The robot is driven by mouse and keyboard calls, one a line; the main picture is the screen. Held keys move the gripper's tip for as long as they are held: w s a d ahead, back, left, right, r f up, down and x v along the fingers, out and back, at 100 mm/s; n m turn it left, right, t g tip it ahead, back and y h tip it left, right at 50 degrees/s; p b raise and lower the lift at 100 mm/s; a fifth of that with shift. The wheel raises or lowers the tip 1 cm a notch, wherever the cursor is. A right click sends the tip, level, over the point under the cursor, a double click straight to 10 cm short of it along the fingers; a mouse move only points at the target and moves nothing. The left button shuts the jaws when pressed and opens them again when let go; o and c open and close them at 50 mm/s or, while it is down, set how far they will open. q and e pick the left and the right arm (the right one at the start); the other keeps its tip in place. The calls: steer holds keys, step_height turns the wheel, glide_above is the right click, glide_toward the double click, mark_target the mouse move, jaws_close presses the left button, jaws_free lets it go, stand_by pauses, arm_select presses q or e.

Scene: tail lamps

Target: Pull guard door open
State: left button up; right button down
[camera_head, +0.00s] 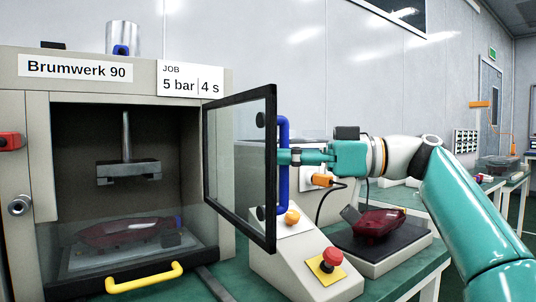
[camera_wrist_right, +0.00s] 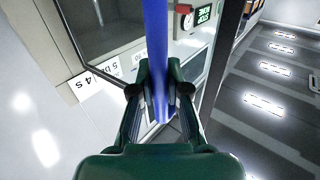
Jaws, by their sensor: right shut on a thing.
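The guard door (camera_head: 240,165), a clear pane in a black frame, stands swung open on the right side of the Brumwerk 90 machine (camera_head: 75,90). Its blue vertical bar handle (camera_head: 283,190) is on the door's outer face. My right gripper (camera_head: 286,157) is shut on this handle at about its middle. In the right wrist view the blue handle (camera_wrist_right: 156,45) runs between the two dark fingers (camera_wrist_right: 158,95). The machine's chamber is open to view, with a press head (camera_head: 128,172) above a red lamp (camera_head: 128,232) on a fixture. My left gripper is not in view.
A sloped control box with a red emergency stop button (camera_head: 331,257) stands below the door. Another red lamp (camera_head: 372,228) sits on a dark-topped stand to the right. A yellow handle (camera_head: 144,278) is at the chamber's front. Further tables stand at the back right.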

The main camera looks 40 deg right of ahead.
steer(key=shift+f, duration=0.15)
steer(key=c, duration=1.5)
jaws_free()
steer(key=o, duration=0.4)
steer(key=shift+c, duration=0.2)
steer(key=shift+s, duration=0.1)
steer(key=v, duration=0.7)
steer(key=shift+d, duration=0.25)
steer(key=shift+s, duration=0.1)
